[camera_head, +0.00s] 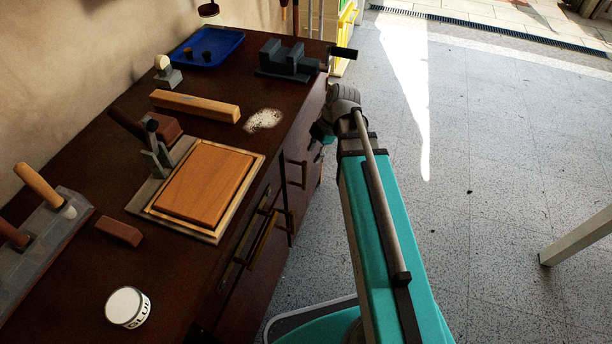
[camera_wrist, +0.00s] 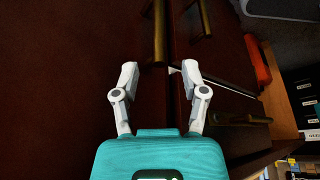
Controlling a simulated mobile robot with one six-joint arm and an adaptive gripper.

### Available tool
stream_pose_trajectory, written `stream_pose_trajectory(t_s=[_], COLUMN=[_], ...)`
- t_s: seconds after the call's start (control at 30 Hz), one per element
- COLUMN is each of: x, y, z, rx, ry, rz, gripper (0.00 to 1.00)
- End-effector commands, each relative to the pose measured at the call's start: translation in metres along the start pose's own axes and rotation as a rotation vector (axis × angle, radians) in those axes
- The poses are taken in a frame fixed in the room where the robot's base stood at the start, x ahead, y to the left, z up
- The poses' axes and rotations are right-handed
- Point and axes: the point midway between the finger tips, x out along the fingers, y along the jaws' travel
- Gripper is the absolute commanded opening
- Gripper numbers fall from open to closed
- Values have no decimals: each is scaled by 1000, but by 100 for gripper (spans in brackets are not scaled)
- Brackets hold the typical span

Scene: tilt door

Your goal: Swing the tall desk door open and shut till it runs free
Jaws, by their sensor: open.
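The dark brown desk (camera_head: 225,108) has doors and drawers with brass handles along its front. A tall door front (camera_wrist: 150,100) fills the left and middle of the wrist view; I cannot tell how far it stands open. A brass bar handle (camera_wrist: 160,30) on it runs down toward the gap between my fingertips. My gripper (camera_wrist: 158,72) is open, with its two pale fingers apart on either side of the handle's line. I cannot tell whether they touch it. In the head view my gripper (camera_head: 321,142) is beside the desk front, partly hidden by my arm.
More brass handles show at the desk front (camera_head: 262,236). On top are a blue tray (camera_head: 219,48), a vise (camera_head: 287,61), a wooden board (camera_head: 205,184) and a glue tub (camera_head: 128,307). A white leg (camera_head: 578,237) stands at right. The floor (camera_head: 490,150) between is clear.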

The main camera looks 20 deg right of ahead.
Motion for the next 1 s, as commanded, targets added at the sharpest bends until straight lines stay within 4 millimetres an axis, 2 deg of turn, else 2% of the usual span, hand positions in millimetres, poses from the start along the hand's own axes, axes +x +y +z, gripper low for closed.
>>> stream_pose_trajectory(t_s=[0.03, 0.6, 1.0], x=[8, 55, 81], y=[0, 0, 0], z=[1, 2, 1], rx=[-1, 0, 0], ry=[0, 0, 0], rz=[0, 1, 1], gripper=[57, 57, 57])
